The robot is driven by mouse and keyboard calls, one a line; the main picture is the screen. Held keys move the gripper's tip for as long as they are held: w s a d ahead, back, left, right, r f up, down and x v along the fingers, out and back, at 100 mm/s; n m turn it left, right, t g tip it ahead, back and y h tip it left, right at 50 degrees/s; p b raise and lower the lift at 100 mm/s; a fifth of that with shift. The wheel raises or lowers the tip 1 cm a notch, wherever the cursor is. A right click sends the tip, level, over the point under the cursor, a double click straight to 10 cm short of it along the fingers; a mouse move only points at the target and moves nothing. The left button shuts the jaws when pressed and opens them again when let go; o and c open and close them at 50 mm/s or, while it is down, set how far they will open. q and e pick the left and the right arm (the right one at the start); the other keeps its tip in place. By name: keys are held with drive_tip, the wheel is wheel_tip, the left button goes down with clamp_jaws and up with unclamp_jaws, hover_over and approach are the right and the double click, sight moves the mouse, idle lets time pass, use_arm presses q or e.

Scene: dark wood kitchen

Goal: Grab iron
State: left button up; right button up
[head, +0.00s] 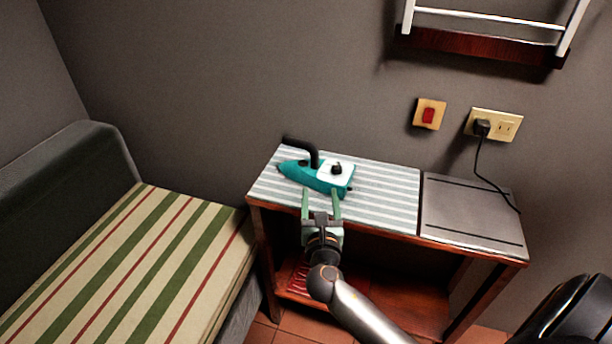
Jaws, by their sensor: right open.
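A teal and white iron (318,178) with a black handle lies on the striped top (390,197) of a small wooden table, toward its left end. My right gripper (321,192) is open, with its two pale green fingers pointing at the near side of the iron. The fingertips overlap the iron's lower edge in the picture, and I cannot tell whether they touch it. Nothing shows between the fingers as held. My left gripper is not in view.
A grey metal panel (472,213) covers the table's right end. A black cord runs from a plug (482,127) in the wall outlet down to it. A striped couch (130,270) stands at the left. A wall rack (485,40) hangs above.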

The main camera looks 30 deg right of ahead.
approach(314, 160)
drive_tip(key=shift+w+d, duration=1.15)
drive_tip(key=shift+d, duration=0.1)
drive_tip(key=x, duration=0.1)
drive_tip(key=b+x, duration=0.1)
drive_tip(key=x, duration=0.2)
drive_tip(key=shift+w+a+f, duration=0.25)
drive_tip(key=shift+w, duration=0.1)
drive_tip(key=shift+w+d, duration=0.3)
drive_tip(key=shift+w, duration=0.15)
drive_tip(key=shift+c, duration=0.4)
clamp_jaws()
drive_tip(key=shift+r, duration=0.25)
